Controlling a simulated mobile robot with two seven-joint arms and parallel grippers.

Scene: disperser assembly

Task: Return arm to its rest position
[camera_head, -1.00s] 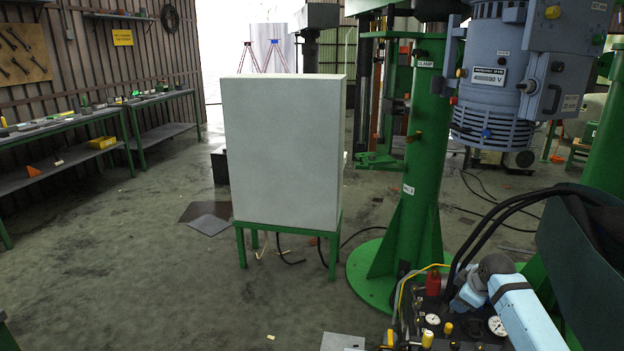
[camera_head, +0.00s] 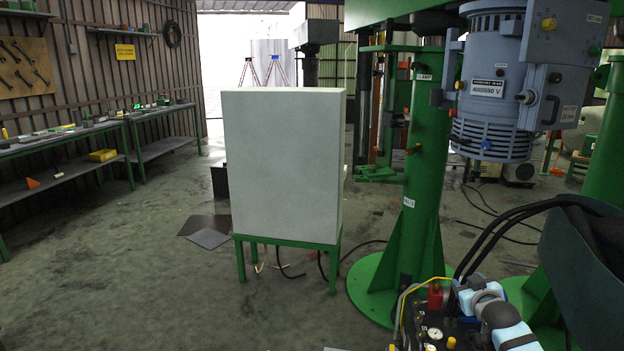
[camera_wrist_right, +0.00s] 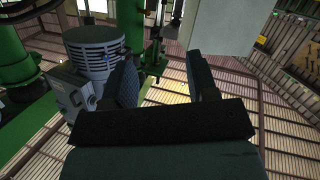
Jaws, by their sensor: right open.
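My right gripper (camera_wrist_right: 166,85) is open in the right wrist view. Its two dark fingers stand apart with nothing held between them, and its dark teal body fills the bottom of that view. In the head view, a dark teal part at the right edge looks like this hand's housing, but its fingertips cannot be made out. A light-blue and grey arm link of mine (camera_head: 515,335) shows at the bottom right, near a gauge panel (camera_head: 415,318). My left gripper is not in view.
A green column (camera_head: 425,170) and blue-grey motor (camera_head: 490,95) stand at the right; the motor also shows in the right wrist view (camera_wrist_right: 95,50). A white cabinet (camera_head: 283,165) on a green stand is in the middle.

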